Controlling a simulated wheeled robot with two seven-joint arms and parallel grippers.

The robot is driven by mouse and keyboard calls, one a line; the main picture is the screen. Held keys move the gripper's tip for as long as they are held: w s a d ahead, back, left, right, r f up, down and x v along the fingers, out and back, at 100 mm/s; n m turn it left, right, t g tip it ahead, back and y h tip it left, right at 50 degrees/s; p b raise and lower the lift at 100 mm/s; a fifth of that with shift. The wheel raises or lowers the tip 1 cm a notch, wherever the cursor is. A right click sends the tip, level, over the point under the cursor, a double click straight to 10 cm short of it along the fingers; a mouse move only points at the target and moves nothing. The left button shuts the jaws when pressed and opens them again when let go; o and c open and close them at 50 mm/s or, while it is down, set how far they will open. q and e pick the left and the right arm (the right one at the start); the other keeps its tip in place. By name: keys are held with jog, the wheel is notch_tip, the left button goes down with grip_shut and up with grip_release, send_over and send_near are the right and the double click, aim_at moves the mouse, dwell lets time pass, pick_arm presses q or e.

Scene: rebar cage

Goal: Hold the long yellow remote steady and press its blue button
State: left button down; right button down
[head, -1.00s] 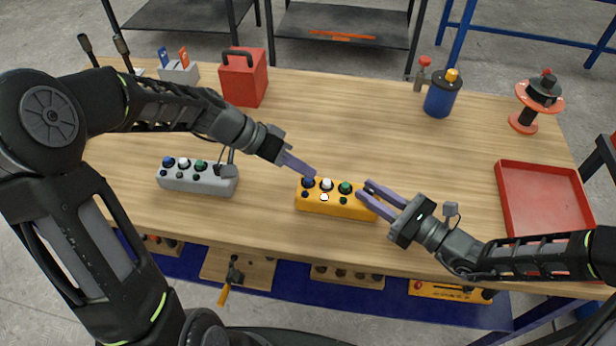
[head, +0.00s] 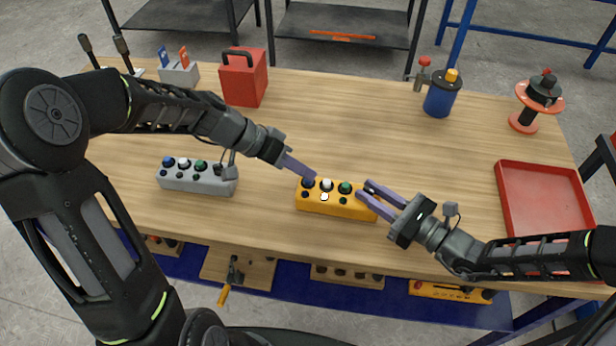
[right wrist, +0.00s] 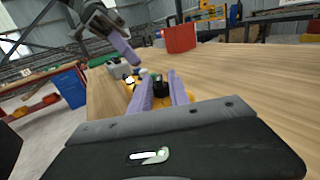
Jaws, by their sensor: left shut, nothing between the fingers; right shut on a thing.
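The long yellow remote (head: 336,208) lies on the wooden table in the head view, with dark blue, white and green buttons along its back row and smaller ones in front. My right gripper (head: 366,194) is shut on the remote's right end. In the right wrist view the two purple fingers (right wrist: 164,84) straddle it. My left gripper (head: 312,174) is shut and empty, its fingertips at the blue button (head: 308,183) on the remote's left end. The tips partly hide that button; whether it is pressed down cannot be told.
A grey remote (head: 197,180) with similar buttons lies to the left, below my left forearm. A red box (head: 244,84) stands behind, a red tray (head: 545,205) to the right, and a blue canister (head: 440,97) at the back. The table's middle back is clear.

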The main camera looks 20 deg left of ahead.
pick_arm(q)
jog(key=shift+f, duration=0.5)
jog(key=shift+r, duration=0.15)
dwell(0.5)
jog(key=shift+r, duration=1.1)
jog(key=shift+r, duration=0.1)
jog(key=shift+r, duration=2.4)
pick_arm(e)
jog(key=c, duration=1.2)
grip_release()
jog(key=shift+o, duration=0.2)
jog(key=shift+d, duration=0.1)
